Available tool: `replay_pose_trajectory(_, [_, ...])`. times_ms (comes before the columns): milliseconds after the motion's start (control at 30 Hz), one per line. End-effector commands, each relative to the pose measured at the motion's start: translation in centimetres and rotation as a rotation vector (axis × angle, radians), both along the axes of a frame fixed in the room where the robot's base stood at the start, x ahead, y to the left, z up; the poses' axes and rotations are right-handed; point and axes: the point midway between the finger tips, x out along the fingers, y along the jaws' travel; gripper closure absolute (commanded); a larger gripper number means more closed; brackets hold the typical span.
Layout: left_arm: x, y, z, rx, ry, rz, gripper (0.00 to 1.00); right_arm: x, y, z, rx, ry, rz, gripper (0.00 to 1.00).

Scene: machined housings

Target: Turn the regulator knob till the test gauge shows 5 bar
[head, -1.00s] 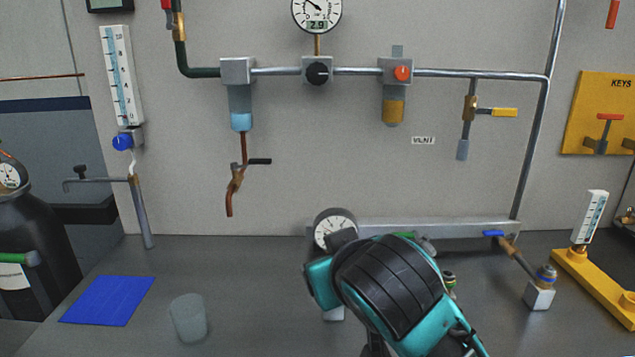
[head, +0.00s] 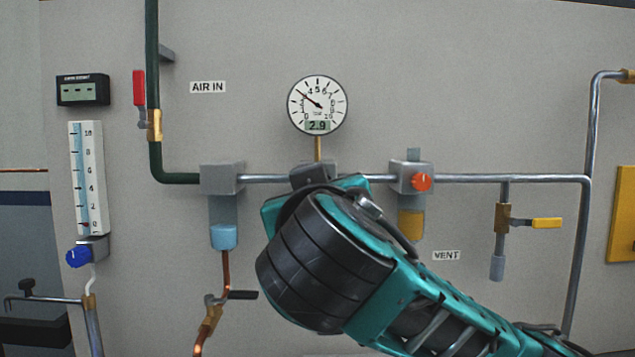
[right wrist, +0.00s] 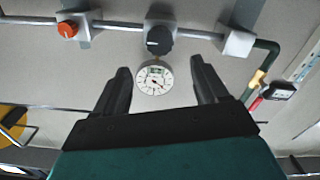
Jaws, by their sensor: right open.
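The test gauge (head: 317,105) is a round white dial on the wall. Its digital window reads 2.9 and its needle points to the upper left. It also shows in the right wrist view (right wrist: 155,80), turned about. The black regulator knob (right wrist: 160,40) sits on a grey block on the pipe in the right wrist view. In the head view my right arm hides the knob. My right gripper (right wrist: 160,65) is open and empty, its fingers spread on either side of the gauge and knob in the picture, apart from the knob. My left gripper is out of view.
A filter with a blue bowl (head: 223,236) hangs left of the regulator. A unit with an orange knob (head: 421,182) and amber bowl is close on the right. A red lever (head: 139,88) and a yellow-handled valve (head: 546,223) flank them. The wall around the gauge is clear.

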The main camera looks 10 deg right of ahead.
Motion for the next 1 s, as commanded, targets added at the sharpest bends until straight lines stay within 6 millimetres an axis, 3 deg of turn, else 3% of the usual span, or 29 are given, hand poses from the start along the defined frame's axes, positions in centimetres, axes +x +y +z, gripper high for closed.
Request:
replay_pose_trajectory(300, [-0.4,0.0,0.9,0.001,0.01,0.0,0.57,6.5,-1.5,0.1,-0.002,0.004,-0.006,0.27])
replay_pose_trajectory(500, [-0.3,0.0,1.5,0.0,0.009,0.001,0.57,9.6,-2.0,0.1,-0.001,0.003,-0.003,0.27])
replay_pose_trajectory(700, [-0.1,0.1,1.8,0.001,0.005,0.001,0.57,11.0,-2.3,0.0,0.0,0.001,-0.001,0.27])
replay_pose_trajectory(1000, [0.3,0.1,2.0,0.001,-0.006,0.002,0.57,11.1,-2.3,-0.1,0.0,0.001,0.001,0.28])
